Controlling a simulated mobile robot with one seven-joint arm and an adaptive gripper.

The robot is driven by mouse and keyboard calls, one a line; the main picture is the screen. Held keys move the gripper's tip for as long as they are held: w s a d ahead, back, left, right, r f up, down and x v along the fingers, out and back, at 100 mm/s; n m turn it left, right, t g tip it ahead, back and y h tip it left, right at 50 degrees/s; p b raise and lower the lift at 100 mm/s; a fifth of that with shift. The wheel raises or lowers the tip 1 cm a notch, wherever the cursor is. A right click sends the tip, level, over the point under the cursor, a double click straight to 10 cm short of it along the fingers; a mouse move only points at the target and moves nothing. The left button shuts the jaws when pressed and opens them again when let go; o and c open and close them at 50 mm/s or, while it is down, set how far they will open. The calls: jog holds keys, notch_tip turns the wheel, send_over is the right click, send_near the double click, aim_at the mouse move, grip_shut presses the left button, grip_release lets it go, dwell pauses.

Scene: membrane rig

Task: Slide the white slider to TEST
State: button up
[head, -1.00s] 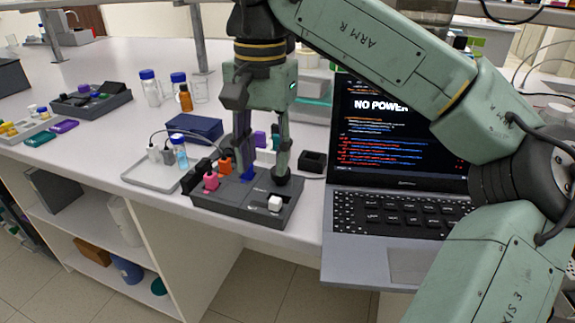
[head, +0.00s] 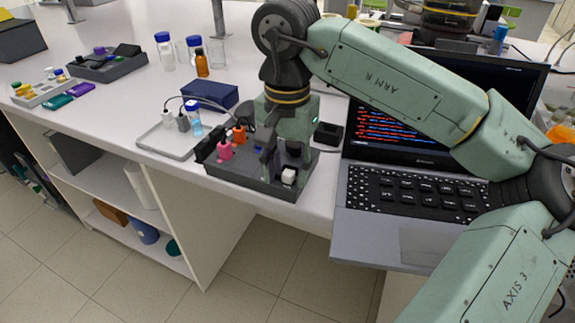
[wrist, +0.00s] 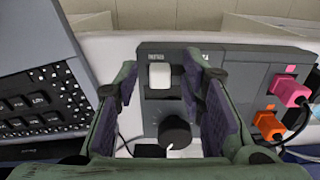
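The white slider (head: 289,176) is a small white block at the front right of the dark control box (head: 240,180). In the wrist view the white slider (wrist: 159,76) sits at the end of its slot near the box's far edge, beside small lettering too small to read. My gripper (head: 286,164) is low over the box. In the wrist view my gripper (wrist: 163,75) is open, with one finger on each side of the slider and visible gaps to it. A black round knob (wrist: 174,132) lies between the fingers, nearer the palm.
Pink (wrist: 291,91) and orange (wrist: 268,124) plugs stand on the box beside one finger. An open laptop (head: 385,250) is close on the right. A grey tray (head: 165,140) with a blue-capped vial is at left. The table's front edge is just before the box.

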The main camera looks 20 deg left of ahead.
jog(key=shift+f, duration=0.1)
jog(key=shift+c, duration=0.4)
grip_shut()
